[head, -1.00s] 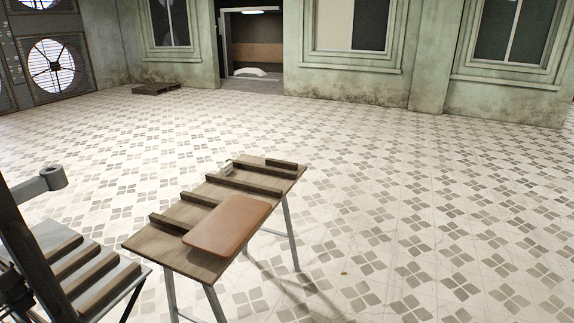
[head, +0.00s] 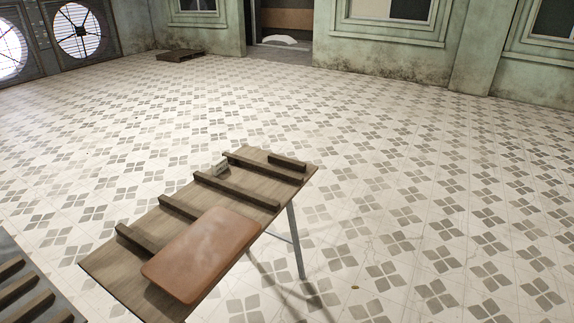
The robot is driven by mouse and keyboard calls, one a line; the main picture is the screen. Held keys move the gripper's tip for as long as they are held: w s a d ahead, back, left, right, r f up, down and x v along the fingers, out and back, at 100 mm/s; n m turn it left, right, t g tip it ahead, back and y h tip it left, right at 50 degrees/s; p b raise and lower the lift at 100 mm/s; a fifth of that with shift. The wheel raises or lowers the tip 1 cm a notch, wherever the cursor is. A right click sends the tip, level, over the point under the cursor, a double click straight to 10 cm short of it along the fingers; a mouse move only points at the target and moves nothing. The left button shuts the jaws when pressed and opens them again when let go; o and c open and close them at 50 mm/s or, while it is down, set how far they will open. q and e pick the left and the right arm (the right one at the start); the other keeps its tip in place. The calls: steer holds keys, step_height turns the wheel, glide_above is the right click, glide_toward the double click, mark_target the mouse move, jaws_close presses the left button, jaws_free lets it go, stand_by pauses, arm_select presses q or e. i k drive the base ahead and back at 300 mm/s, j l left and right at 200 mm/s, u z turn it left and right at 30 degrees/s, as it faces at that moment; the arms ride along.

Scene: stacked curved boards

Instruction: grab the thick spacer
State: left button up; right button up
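A wooden table (head: 110,273) stands in the lower middle of the head view. Several dark wooden strips lie on it, including a long one (head: 236,189) across its middle, another (head: 262,167) near the far end and a short one (head: 288,162) at the far right corner. I cannot tell which strip is the thick spacer. A flat reddish-brown board (head: 205,252) with rounded corners lies on the near right part and hides parts of the strips. Neither of my grippers is in view.
A dark surface with several wooden strips (head: 20,285) is cut off at the lower left. The tiled floor around the table is widely clear. A low dark pallet (head: 180,55) lies far back near the wall.

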mark_target(289, 163)
steer(key=i+l+u, duration=0.15)
steer(key=u, duration=0.75)
steer(key=i+l+u, duration=0.25)
steer(key=l, duration=0.25)
steer(key=i+l+u, duration=0.1)
steer(key=l+u, duration=0.15)
steer(key=l, duration=0.25)
steer(key=i+l+u, duration=0.1)
steer(key=l+u, duration=0.15)
steer(key=l, duration=0.3)
steer(key=l+u, duration=0.25)
steer(key=l, duration=0.3)
